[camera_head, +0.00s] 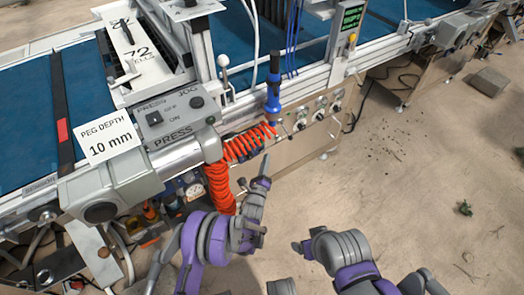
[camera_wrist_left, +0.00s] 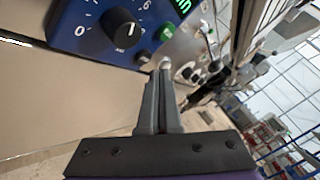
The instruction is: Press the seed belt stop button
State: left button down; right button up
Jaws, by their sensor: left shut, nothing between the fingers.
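The stop button cannot be singled out by any readable label. In the left wrist view, a blue control box (camera_wrist_left: 66,32) carries a black dial (camera_wrist_left: 118,30), a green button (camera_wrist_left: 167,33) and a small grey button (camera_wrist_left: 142,57). My left gripper (camera_wrist_left: 164,68) is shut and empty, its tips just below the green button in the picture; contact cannot be told. In the head view my left gripper (camera_head: 264,168) points up towards the machine's front, below the row of knobs (camera_head: 318,110). My right gripper (camera_head: 300,246) is at lower centre, its fingers unclear.
A grey press box (camera_head: 172,116) with buttons stands left of an orange coiled hose (camera_head: 218,182). A blue-handled tool (camera_head: 273,95) hangs in front of the machine. A green display box (camera_head: 350,20) is at the top. The floor (camera_head: 400,190) at right is mostly clear.

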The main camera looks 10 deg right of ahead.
pick_arm(q)
jog(key=s+p, duration=0.1)
jog(key=s+d+p, duration=0.1)
jog(key=s, duration=0.1)
jog(key=s+p, duration=0.1)
jog(key=s, duration=0.1)
jog(key=shift+d+r, duration=0.1)
jog(key=shift+d, duration=0.3)
dwell(0.5)
